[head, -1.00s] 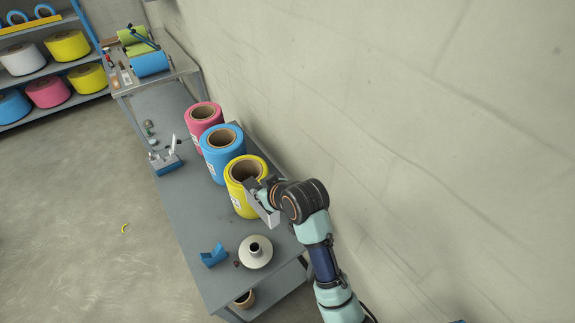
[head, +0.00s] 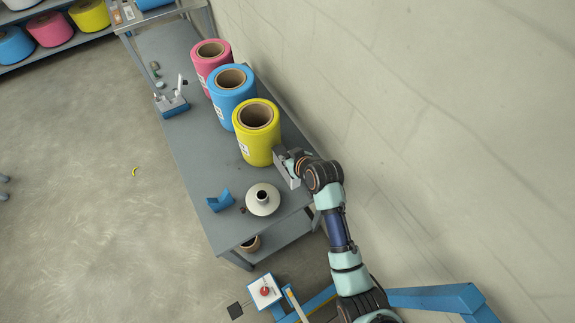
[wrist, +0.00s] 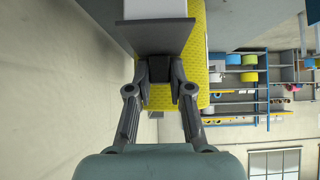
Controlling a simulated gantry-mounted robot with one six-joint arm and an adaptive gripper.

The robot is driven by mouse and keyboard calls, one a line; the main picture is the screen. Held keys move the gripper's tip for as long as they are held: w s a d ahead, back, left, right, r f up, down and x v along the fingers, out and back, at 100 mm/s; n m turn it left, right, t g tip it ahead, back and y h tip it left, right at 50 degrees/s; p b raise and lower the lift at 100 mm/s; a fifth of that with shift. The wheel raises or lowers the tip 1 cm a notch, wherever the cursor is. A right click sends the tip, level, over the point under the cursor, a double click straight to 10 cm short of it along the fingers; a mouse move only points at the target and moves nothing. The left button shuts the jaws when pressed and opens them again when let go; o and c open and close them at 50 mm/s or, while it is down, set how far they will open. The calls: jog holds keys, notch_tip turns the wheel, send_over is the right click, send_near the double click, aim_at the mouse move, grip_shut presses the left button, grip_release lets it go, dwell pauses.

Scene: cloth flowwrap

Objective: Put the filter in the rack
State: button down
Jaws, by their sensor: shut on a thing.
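My gripper (head: 291,163) is shut on a flat grey piece with a white block-like part, which I take to be the filter (head: 287,172). It is held at the right side of the yellow roll, above the grey bench. In the wrist view both fingers (wrist: 160,72) meet at the edge of the filter (wrist: 155,38), whose far side is hidden. Shelving with blue posts, the likeliest rack (head: 60,50), stands at the far left, partly cut off. Shelving also shows in the wrist view (wrist: 238,102); I cannot tell whether it is the same.
Yellow (head: 257,140), blue (head: 230,100) and pink (head: 208,68) rolls stand in a row on the grey bench (head: 185,150). A pale round part (head: 263,200), a blue angled piece (head: 219,201) and a blue-based device (head: 172,105) are also there. The wall is close on the right; floor at left is mostly clear.

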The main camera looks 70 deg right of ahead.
jog(key=shift+f+b, duration=0.5)
jog(key=shift+f, duration=1.75)
jog(key=shift+f, duration=0.15)
jog(key=c, duration=1.1)
grip_release()
jog(key=shift+o, duration=0.2)
jog(key=shift+s+r, duration=0.15)
jog(key=shift+r, duration=0.25)
jog(key=p+v, duration=0.3)
jog(key=v, duration=0.8)
jog(key=shift+s+a, duration=0.15)
jog(key=shift+a, duration=0.05)
jog(key=shift+r, duration=0.1)
